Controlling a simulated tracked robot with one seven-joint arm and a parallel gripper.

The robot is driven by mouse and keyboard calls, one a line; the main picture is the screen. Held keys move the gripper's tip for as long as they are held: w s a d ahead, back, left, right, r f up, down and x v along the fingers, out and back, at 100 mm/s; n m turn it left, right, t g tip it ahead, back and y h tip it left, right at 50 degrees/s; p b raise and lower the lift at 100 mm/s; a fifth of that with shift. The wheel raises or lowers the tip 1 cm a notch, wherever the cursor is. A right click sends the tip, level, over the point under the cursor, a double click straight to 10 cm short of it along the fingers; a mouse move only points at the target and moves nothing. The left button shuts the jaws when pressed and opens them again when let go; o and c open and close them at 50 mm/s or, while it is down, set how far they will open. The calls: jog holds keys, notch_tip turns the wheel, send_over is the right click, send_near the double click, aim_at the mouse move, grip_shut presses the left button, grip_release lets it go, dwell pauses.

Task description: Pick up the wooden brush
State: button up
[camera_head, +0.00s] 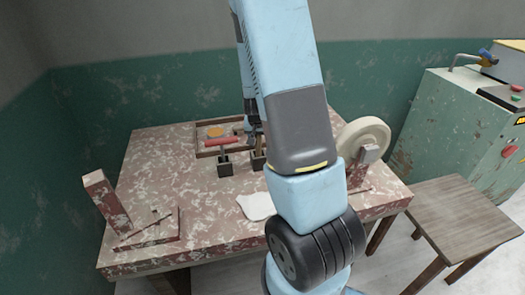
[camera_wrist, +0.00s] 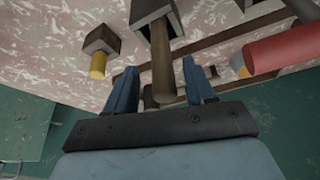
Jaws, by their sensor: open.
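What looks like the wooden brush is a brown wooden handle (camera_wrist: 162,70) rising from a dark block-shaped holder or head; I cannot tell which. In the wrist view my gripper (camera_wrist: 159,68) is open, with one blue finger on each side of the handle and visible gaps between. In the head view a dark block (camera_head: 257,162) at its foot shows near the table's middle, partly behind my arm. My gripper (camera_head: 253,122) is mostly hidden there. Bristles cannot be made out.
A second dark block (camera_head: 225,167) with a yellow-ended piece (camera_wrist: 97,66) stands beside it. A red roller (camera_head: 222,142) and an orange piece (camera_head: 215,132) lie by a shallow tray (camera_head: 200,149). A round wheel (camera_head: 364,139) stands at right. The table's left middle is clear.

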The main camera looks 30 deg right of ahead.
aim_at(259, 142)
jog(key=shift+x, duration=1.65)
jog(key=shift+w, duration=0.1)
grip_shut()
